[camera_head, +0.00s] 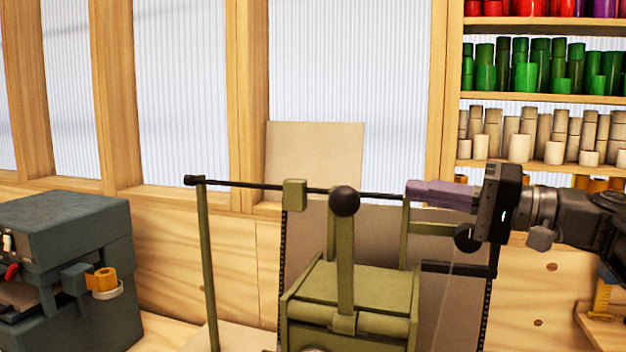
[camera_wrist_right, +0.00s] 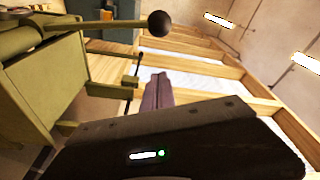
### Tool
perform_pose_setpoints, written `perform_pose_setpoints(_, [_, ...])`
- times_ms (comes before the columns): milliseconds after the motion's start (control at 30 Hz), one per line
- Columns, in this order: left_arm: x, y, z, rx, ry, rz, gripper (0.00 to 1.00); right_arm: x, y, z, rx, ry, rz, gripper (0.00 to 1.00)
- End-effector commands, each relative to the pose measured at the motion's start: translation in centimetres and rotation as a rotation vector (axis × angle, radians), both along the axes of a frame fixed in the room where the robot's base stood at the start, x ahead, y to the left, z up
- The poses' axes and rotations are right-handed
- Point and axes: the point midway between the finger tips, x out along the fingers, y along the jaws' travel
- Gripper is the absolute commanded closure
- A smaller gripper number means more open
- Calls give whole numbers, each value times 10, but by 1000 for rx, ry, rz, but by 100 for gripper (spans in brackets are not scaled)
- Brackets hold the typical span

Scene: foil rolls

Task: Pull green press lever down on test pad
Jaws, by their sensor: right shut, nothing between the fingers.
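The green press (camera_head: 352,284) stands at the bottom middle of the head view. Its green lever (camera_head: 345,250) stands upright with a dark ball knob (camera_head: 344,201) on top. In the right wrist view the knob (camera_wrist_right: 161,23) is at the top, with the lever (camera_wrist_right: 90,27) running left from it. My right gripper (camera_head: 412,194), with purple fingers, comes in from the right and is shut and empty. In the head view its fingertips are to the right of the knob, with a gap between them. The fingers (camera_wrist_right: 156,92) also show in the right wrist view. The test pad cannot be made out for certain. My left gripper is not visible.
A thin dark rod (camera_head: 260,185) on a green post (camera_head: 206,260) runs behind the knob. A dark grey machine (camera_head: 65,270) with an orange roll (camera_head: 102,279) stands at the left. Shelves (camera_head: 545,98) of coloured rolls are at the back right.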

Motion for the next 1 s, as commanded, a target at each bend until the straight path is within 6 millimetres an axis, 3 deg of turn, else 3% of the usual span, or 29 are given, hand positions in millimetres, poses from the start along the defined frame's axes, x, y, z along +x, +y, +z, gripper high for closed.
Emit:
perform_pose_setpoints(133, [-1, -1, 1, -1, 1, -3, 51, -10, -1, 12, 5, -29, 15, 100])
perform_pose_setpoints(567, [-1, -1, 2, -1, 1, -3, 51, -8, 3, 13, 6, -27, 18, 100])
perform_pose_setpoints(767, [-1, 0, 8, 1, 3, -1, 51, 3, 20, 16, 5, -27, 19, 100])
perform_pose_setpoints(1000, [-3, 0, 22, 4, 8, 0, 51, 27, 59, 20, 5, -25, 21, 100])
